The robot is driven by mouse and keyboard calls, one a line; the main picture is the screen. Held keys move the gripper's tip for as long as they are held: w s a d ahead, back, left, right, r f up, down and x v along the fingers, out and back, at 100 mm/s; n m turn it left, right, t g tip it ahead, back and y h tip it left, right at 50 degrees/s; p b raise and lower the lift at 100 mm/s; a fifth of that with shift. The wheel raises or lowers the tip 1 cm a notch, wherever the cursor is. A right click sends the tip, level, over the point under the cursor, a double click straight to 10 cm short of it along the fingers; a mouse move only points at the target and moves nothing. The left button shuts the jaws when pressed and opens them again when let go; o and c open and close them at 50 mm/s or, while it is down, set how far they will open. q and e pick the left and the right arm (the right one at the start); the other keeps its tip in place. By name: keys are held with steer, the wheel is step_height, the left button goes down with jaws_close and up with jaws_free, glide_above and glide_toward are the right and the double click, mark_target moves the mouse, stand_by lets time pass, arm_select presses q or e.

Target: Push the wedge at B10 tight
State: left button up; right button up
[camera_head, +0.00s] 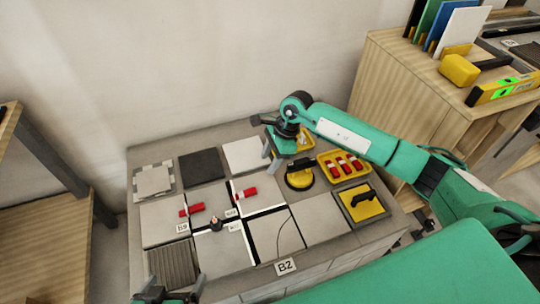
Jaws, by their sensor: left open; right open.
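Two red wedges with pale ends sit in gaps between the pale tiles: a left wedge (192,209) and a right wedge (246,193). Small white tags lie near them, one (181,229) below the left wedge and one (231,213) below the right wedge. They are too small to read surely, so I cannot tell which wedge is at B10. My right gripper (275,153) is open above the back of the bench, beyond the right wedge and apart from it. My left gripper (172,290) is open at the bottom edge, partly cut off, in front of the tiles.
A small dark peg (214,224) stands between tiles. A B2 sign (286,267) marks the front edge.

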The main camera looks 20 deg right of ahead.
mark_target(253, 190)
steer(key=b+x, duration=0.1)
steer(key=x, duration=1.1)
steer(key=shift+a+b, duration=0.1)
steer(key=shift+b, duration=0.2)
arm_select(q)
steer(key=shift+w+d+r+t+h, duration=0.2)
steer(key=shift+d+t+h, duration=0.2)
steer(key=shift+d+t, duration=0.3)
steer(key=shift+w+d+r+t+h, duration=0.15)
steer(key=shift+d+t+h, duration=0.3)
steer(key=shift+d, duration=0.4)
arm_select(e)
steer(key=shift+a+f, duration=0.25)
steer(key=shift+f, duration=0.3)
arm_select(q)
steer(key=shift+f, duration=0.1)
arm_select(e)
steer(key=shift+c, duration=0.3)
steer(key=c, duration=0.8)
steer(key=shift+c, duration=0.6)
